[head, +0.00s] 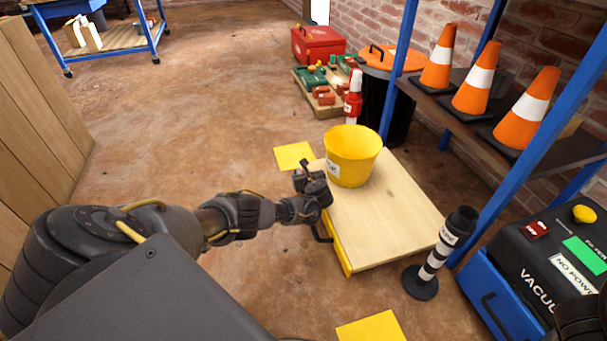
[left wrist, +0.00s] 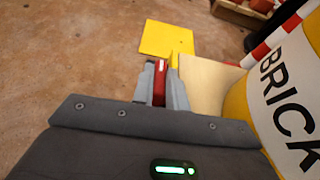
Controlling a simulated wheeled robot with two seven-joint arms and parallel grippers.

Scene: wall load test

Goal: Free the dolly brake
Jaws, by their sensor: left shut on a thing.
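The dolly (head: 390,220) is a low wooden platform with a yellow front edge and a dark handle-like loop at its near left corner. A yellow bucket (head: 350,158) stands on it; its label reads "BRICK" in the left wrist view (left wrist: 290,90). My left gripper (head: 313,187) is at the dolly's left edge, beside the bucket. In the left wrist view its grey fingers (left wrist: 161,85) are closed on a red lever-like piece (left wrist: 159,82), which looks like the brake. The head view hides this piece behind the gripper. My right gripper's fingers do not show.
Yellow floor squares lie behind (head: 294,156) and in front (head: 371,327) of the dolly. A striped black post (head: 434,258) stands close to its right. A rack with traffic cones (head: 480,78) and a vacuum unit (head: 555,260) are at the right. The floor at left is clear.

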